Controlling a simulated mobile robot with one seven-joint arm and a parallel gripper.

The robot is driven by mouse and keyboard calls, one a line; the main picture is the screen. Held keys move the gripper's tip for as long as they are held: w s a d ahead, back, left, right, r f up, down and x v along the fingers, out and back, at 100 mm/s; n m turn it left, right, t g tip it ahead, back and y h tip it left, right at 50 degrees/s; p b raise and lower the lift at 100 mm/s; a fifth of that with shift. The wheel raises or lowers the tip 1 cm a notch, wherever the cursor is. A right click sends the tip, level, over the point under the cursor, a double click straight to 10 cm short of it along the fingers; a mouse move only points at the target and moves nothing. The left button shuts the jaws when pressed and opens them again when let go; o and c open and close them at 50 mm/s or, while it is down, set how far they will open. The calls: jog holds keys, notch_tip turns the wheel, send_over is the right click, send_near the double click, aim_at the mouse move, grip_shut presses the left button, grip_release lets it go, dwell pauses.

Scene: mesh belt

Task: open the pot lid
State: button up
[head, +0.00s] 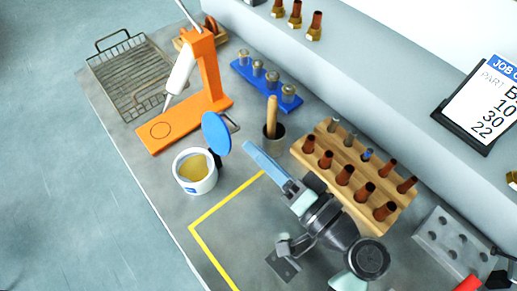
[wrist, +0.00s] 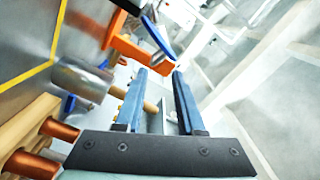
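The pot (head: 192,181) is a small white tub with yellowish contents, near the left edge of the bench in the head view. Its round blue lid (head: 216,133) stands raised, tilted up at the pot's back right side, so the mouth is uncovered. My gripper (head: 250,147) has long blue fingers and hangs to the right of the lid, apart from it. In the wrist view the two fingers (wrist: 160,72) stand apart with nothing held between them. A blue piece beyond them in that view may be the lid, but I cannot tell.
An orange stand (head: 213,82), a wire basket (head: 130,73) and a blue rack (head: 265,79) are farther back. A wooden block (head: 335,150) of copper tips is close right. The yellow-taped area is clear.

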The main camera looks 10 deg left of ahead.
aim_at(224, 130)
jog(key=shift+r+m, duration=0.1)
jog(key=shift+m, duration=0.2)
jog(key=shift+c, duration=1.2)
jog(key=shift+r+m+h+p, duration=0.2)
jog(key=shift+m+h+p, duration=0.1)
jog(key=shift+m+p, duration=0.5)
jog(key=shift+c, duration=1.1)
jog(key=m+p, duration=0.1)
jog(key=m+t+p, duration=0.1)
jog(key=shift+s+d+r+m+h, duration=0.2)
jog(key=shift+m+h, duration=0.1)
jog(key=shift+h, duration=0.1)
grip_shut()
jog(key=w+a+f+m+t+h+p, duration=0.1)
jog(key=w+a+f+m+h+p, duration=0.1)
jog(key=w+m+p, duration=0.4)
jog(key=a+m+h, duration=0.1)
jog(key=a+m, duration=0.1)
jog(key=m, duration=0.1)
jog(key=shift+w+a+f+m, duration=0.15)
jog(key=shift+w+a+m, duration=0.05)
jog(key=shift+m, duration=0.2)
